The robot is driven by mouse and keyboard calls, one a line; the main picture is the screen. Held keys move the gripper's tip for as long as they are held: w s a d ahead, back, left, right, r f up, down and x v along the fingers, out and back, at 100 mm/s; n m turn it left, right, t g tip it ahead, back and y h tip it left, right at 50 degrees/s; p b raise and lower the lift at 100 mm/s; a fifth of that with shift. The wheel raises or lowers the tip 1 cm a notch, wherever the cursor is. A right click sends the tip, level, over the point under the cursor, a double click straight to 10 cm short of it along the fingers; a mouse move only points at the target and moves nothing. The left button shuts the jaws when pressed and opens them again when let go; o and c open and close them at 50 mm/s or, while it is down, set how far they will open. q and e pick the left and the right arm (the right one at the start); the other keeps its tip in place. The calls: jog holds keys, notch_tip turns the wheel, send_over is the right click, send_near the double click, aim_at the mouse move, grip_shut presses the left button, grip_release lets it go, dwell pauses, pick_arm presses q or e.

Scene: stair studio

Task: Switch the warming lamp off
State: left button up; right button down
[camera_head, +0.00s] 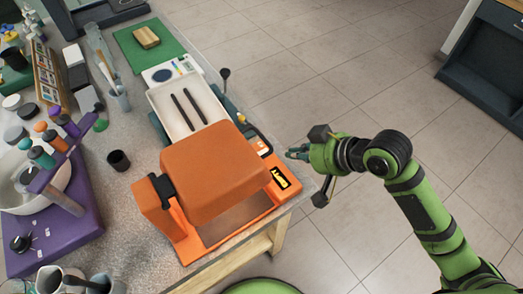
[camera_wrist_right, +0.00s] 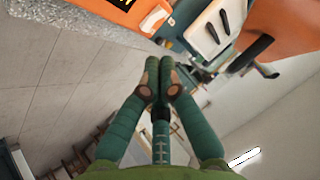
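The warming lamp appears to be the orange unit (camera_head: 215,165) with a box-shaped hood, at the table's near right corner. A black panel with yellow marks (camera_head: 282,178) sits on its right side; I cannot tell the switch position. Part of an orange body with a black-and-yellow panel also shows at the top of the right wrist view (camera_wrist_right: 118,3). My right gripper (camera_head: 292,154) is just right of the lamp, beyond the table edge, apart from the panel. In the wrist view its green fingers (camera_wrist_right: 160,66) are together, with nothing between them. My left gripper is not in view.
A white tray with two dark bars (camera_head: 160,108) stands behind the lamp. A dark cup (camera_head: 118,160) and a purple stand (camera_head: 80,222) are on its left. A black-knobbed lever (camera_head: 225,75) rises behind the gripper.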

jog(key=r, duration=0.1)
jog(key=w+r, duration=0.1)
jog(key=r, duration=0.1)
jog(key=shift+w+a+y, duration=0.15)
jog(key=shift+w+y, duration=0.15)
jog(key=shift+w, duration=0.05)
jog(key=p, duration=0.2)
send_over(261, 153)
jog(key=s+d, duration=0.2)
notch_tip(261, 153, down, 6)
jog(key=shift+a, duration=0.15)
jog(key=f, duration=0.1)
jog(key=a+f, duration=0.1)
jog(key=f, duration=0.1)
jog(key=shift+s+a+f, duration=0.15)
jog(key=shift+s, duration=0.1)
jog(key=shift+s+a+f+p, duration=0.1)
jog(key=shift+f+p, duration=0.2)
jog(key=shift+f, duration=0.2)
